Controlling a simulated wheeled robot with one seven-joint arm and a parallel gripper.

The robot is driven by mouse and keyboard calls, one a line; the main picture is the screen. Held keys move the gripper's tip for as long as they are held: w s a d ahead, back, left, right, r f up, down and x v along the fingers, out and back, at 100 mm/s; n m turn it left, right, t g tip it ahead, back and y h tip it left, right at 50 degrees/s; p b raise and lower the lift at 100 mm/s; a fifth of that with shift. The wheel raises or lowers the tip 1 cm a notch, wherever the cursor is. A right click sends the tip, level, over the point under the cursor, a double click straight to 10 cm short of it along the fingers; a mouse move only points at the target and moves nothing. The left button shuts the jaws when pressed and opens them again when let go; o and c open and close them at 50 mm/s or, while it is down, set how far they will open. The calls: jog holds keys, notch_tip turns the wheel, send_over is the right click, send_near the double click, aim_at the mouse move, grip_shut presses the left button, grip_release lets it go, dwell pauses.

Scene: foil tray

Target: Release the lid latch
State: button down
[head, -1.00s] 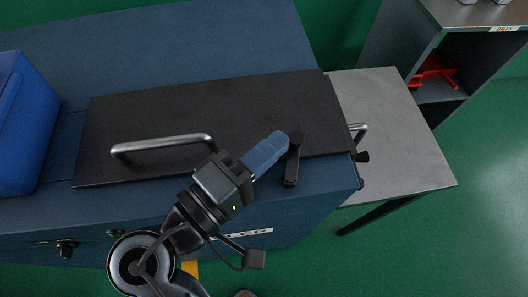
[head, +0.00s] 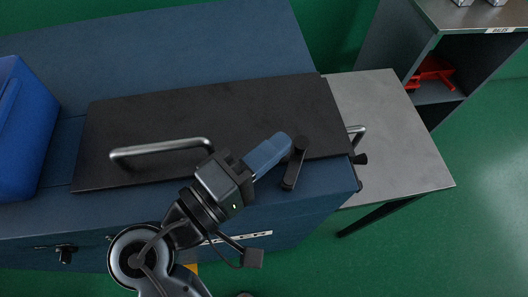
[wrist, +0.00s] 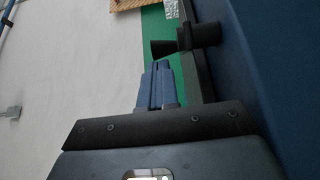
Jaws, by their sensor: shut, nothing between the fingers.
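The dark lid (head: 240,110) lies flat and closed on the blue box, with a silver bar handle (head: 160,148) on top. The black lid latch (head: 295,165) is a short bar near the lid's front right corner, slanting across the lid's front edge. My gripper (head: 284,142) is shut and empty, its blue fingertips at the left side of the latch's upper end. They look to be against it. In the wrist view the shut fingers (wrist: 160,72) point at a black part (wrist: 187,39) that looks like the latch; contact is unclear there.
A blue bin (head: 18,130) stands on the left. A shelf with a red object (head: 432,72) is at the upper right.

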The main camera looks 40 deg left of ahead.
jog(key=s, duration=0.5)
jog(key=s+a+b, duration=0.1)
jog(key=s, duration=0.1)
jog(key=shift+s, duration=0.3)
jog(key=w+a+r+m+g+h+b, duration=0.1)
jog(key=w+a+r+m+g, duration=0.2)
jog(key=r, duration=0.4)
jog(key=w+a+r+m+g+h+b, duration=0.1)
jog(key=w+r+m+h+b, duration=0.15)
jog(key=r+m, duration=0.4)
jog(key=s+f+g+y, duration=0.1)
jog(key=g, duration=0.1)
jog(key=s+f+m+g+y, duration=0.1)
jog(key=s+g, duration=0.1)
jog(key=s+f+m+g+y, duration=0.1)
jog(key=g, duration=0.1)
jog(key=shift+s+a+f+g+b, duration=0.2)
jog(key=shift+s+a+g+b, duration=0.05)
jog(key=shift+s+g+b, duration=0.15)
